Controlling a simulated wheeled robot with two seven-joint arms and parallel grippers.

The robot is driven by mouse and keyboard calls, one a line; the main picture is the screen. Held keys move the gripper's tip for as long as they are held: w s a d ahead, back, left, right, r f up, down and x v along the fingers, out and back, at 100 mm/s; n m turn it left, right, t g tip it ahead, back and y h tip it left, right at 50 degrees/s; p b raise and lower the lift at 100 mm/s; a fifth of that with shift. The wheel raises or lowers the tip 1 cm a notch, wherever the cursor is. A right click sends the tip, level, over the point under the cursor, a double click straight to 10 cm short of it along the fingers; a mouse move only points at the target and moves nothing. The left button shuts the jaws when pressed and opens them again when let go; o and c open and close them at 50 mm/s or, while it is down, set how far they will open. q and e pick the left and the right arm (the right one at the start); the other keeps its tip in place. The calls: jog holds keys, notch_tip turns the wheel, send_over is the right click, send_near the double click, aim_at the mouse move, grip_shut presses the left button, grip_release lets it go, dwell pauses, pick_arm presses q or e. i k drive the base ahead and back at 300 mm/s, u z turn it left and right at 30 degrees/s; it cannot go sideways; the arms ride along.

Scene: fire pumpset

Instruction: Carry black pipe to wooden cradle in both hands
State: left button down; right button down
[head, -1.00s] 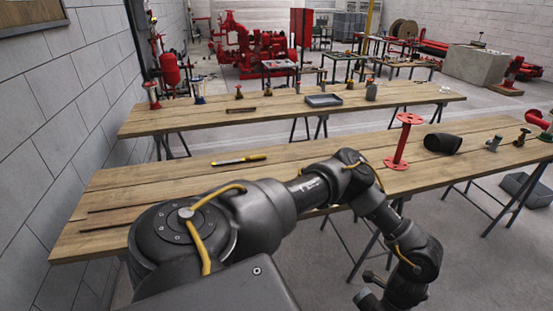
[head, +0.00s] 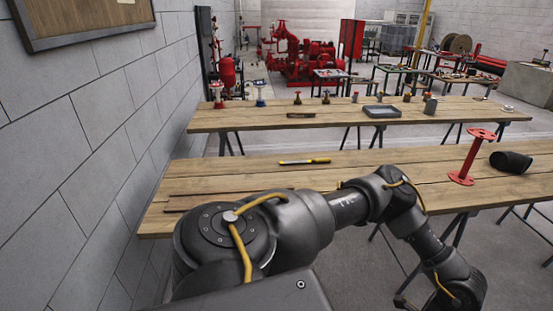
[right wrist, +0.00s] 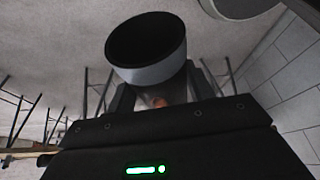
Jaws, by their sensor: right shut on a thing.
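In the right wrist view, my right gripper (right wrist: 157,96) is shut on the black pipe (right wrist: 152,74). The pipe is a short, wide tube with a dark open end towards the camera and a greyer outer wall. Its far end is hidden, and its lower part is covered by the gripper. Neither gripper shows in the head view; only dark arm links with yellow cables are there. My left gripper is in no view. I cannot make out a wooden cradle in these frames.
The near wooden table (head: 390,167) holds a yellow-handled tool (head: 305,162), a red flanged spool (head: 470,158) and a black hollow fitting (head: 511,162). A farther table (head: 345,113) carries a grey tray (head: 381,111) and small fittings. A block wall (head: 90,160) stands close on the left.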

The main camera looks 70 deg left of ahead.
aim_at(232, 199)
jog(key=u, duration=2.6)
jog(key=i, duration=0.5)
